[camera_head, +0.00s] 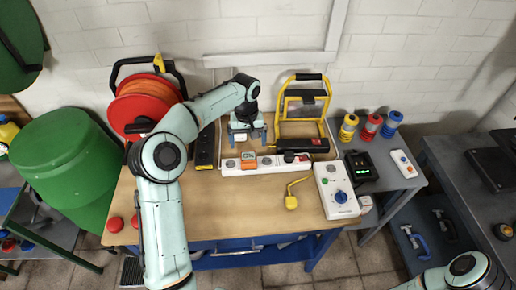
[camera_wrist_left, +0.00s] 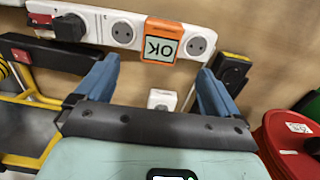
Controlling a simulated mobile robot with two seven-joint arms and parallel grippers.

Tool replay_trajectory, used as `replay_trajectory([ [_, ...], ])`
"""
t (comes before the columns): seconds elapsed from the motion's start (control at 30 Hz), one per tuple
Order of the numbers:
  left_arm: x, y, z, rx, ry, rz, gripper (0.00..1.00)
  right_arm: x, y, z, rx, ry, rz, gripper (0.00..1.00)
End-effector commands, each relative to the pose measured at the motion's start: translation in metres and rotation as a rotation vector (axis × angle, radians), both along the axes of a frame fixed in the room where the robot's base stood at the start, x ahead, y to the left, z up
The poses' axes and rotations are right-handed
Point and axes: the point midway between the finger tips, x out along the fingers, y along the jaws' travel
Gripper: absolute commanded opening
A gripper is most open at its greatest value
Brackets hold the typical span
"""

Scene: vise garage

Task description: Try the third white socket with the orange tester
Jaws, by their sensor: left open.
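The orange tester (camera_head: 249,160) sits on the white socket strip (camera_head: 325,179) on the workbench. In the left wrist view the tester (camera_wrist_left: 161,42) shows a screen reading OK, upside down, and covers one socket place. A bare socket (camera_wrist_left: 197,45) is on one side of it and another bare socket (camera_wrist_left: 122,32) on the other. A black plug (camera_wrist_left: 70,27) sits farther along, by a red switch (camera_wrist_left: 40,18). My left gripper (camera_head: 247,137) is open and empty, behind the strip near the tester; its fingers are apart in the wrist view (camera_wrist_left: 157,72). My right gripper is out of view.
A black power strip (camera_head: 205,146) lies left of the gripper. A yellow work-light stand (camera_head: 303,110) is close on the right. A small white block (camera_wrist_left: 162,99) lies between my fingers' lines. A white box with blue knob (camera_head: 336,190) stands right. The front bench is mostly clear.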

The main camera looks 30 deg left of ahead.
Motion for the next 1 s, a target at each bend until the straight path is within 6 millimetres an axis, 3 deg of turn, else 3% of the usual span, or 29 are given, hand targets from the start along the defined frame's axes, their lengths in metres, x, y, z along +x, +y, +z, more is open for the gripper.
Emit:
replay_trajectory([
  [0.53, -0.001, 0.0, -0.006, 0.0, 0.002, 0.0, 0.96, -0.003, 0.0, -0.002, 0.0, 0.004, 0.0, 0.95],
  [1.0, -0.003, 0.0, -0.069, 0.0, 0.004, 0.0, 0.96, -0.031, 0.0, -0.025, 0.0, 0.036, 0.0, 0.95],
])
